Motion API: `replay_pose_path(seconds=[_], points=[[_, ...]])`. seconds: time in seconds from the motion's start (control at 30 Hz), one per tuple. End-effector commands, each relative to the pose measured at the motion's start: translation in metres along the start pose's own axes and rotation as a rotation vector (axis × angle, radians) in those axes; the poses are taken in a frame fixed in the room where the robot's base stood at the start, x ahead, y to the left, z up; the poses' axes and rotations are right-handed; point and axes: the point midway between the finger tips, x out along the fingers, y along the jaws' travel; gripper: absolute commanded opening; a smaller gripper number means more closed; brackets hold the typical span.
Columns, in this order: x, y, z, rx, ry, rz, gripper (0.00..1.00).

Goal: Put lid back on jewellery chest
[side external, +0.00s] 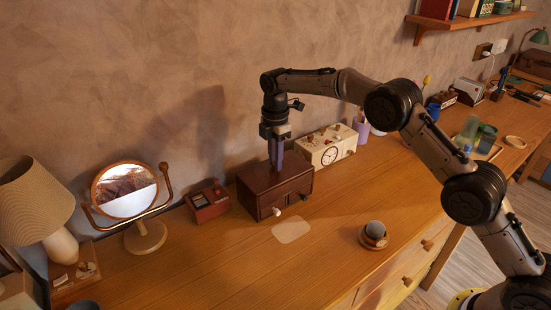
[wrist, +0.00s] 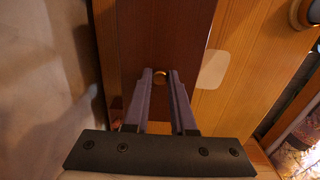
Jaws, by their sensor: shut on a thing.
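In the wrist view the lid (wrist: 160,35) fills the middle as a dark brown panel with a small brass knob (wrist: 160,76). My gripper (side external: 276,166) points straight down over the lid. Its fingertips (wrist: 160,72) are closed around the brass knob.
The front desk is mostly clear.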

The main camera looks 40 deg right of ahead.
Motion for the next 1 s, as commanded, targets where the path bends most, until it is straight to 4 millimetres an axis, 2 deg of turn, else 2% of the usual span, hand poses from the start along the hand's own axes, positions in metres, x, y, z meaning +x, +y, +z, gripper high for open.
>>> replay_pose_path(seconds=[0.47,0.5,0.67,0.87,1.0], points=[[-0.0004,0.0002,0.0,0.0,0.0,0.001,0.0],[-0.0004,0.0002,0.0,0.0,0.0,0.001,0.29],[-0.0003,0.0001,0.0,0.0,0.0,0.001,0.58],[-0.0001,0.0001,0.0,0.0,0.0,0.0,0.58],[0.0004,-0.0001,0.0,0.0,0.0,-0.001,0.8]])
